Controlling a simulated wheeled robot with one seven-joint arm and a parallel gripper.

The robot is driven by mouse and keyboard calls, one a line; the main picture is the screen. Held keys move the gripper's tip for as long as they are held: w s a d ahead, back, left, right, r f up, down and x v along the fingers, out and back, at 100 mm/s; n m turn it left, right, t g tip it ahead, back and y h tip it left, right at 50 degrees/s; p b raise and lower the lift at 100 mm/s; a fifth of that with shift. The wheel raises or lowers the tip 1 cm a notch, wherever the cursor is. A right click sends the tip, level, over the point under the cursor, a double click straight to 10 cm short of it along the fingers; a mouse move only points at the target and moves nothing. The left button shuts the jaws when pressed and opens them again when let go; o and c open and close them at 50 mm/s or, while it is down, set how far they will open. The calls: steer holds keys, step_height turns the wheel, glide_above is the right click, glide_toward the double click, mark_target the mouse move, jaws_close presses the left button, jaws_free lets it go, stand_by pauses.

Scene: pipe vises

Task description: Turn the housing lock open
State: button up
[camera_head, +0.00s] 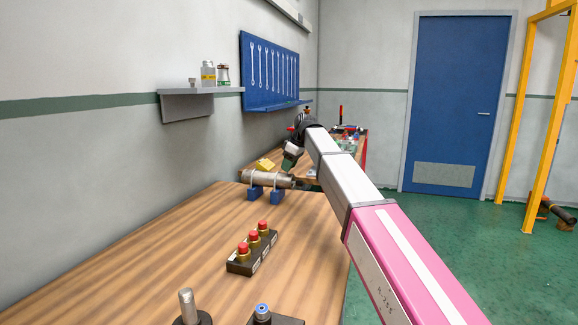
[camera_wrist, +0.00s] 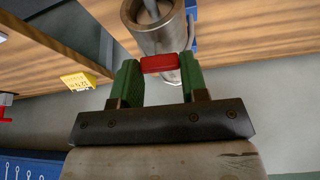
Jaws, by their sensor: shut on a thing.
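The housing is a grey metal cylinder (camera_head: 262,179) lying level across two blue vises (camera_head: 277,197) on the wooden bench. In the wrist view the housing's open round end (camera_wrist: 160,32) is near the top, with a rod visible inside. The lock is a small red bar (camera_wrist: 160,63) at the housing's rim. My gripper (camera_wrist: 159,78) has green fingers on both sides of the red bar and is shut on it. In the head view my arm reaches to the housing's right end, and the lock cannot be made out there.
A dark box with red buttons (camera_head: 252,248) stands nearer on the bench. A wrench board (camera_head: 270,72) and a shelf (camera_head: 200,99) are on the wall.

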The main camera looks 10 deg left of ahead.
steer(key=shift+n+g, duration=0.3)
steer(key=shift+n, duration=0.4)
steer(key=o, duration=0.9)
steer(key=v, duration=1)
steer(key=shift+d+r, duration=0.1)
steer(key=shift+r, duration=0.25)
steer(key=shift+s, duration=0.1)
